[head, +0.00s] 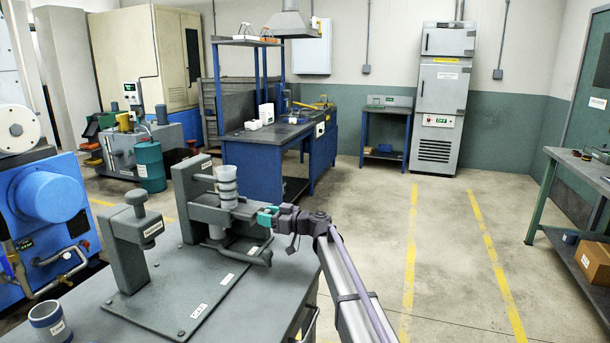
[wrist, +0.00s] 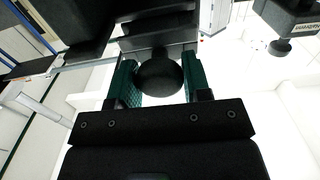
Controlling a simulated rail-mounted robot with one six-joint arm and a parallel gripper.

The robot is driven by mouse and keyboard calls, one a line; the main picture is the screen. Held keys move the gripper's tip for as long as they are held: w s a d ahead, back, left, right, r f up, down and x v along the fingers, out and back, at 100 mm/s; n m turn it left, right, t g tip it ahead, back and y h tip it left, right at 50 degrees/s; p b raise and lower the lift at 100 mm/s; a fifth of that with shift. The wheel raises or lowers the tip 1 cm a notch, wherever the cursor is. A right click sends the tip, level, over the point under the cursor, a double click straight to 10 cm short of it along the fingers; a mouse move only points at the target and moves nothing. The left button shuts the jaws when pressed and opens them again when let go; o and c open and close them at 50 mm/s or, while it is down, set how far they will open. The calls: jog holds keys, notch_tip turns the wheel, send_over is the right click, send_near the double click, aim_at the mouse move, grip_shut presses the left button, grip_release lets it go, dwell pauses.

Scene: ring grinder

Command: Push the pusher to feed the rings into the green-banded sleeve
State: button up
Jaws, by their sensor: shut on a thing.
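My gripper (head: 267,216) is at the right side of the grey bench fixture (head: 200,205), with its teal fingers toward it. In the wrist view the fingers (wrist: 158,84) are closed on both sides of a dark round knob (wrist: 160,72), which appears to be the pusher's handle. In the head view the knob is hidden by the fingers. A stack of pale grey rings (head: 227,182) stands upright in the fixture, just left of and above my gripper. I cannot make out a green band on any sleeve in either view.
A second grey post with a knob (head: 140,232) stands on the fixture's base plate at left. A blue-banded cup (head: 49,320) stands at the bench's front left. The bench (head: 262,312) is bare in front of the plate. Open floor lies to the right.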

aim_at(251, 210)
jog(key=shift+x, duration=3.1)
jog(key=shift+d, duration=0.1)
jog(key=shift+v, duration=3.25)
jog(key=o, duration=0.8)
jog(key=v, duration=0.5)
jog(key=shift+c, duration=0.4)
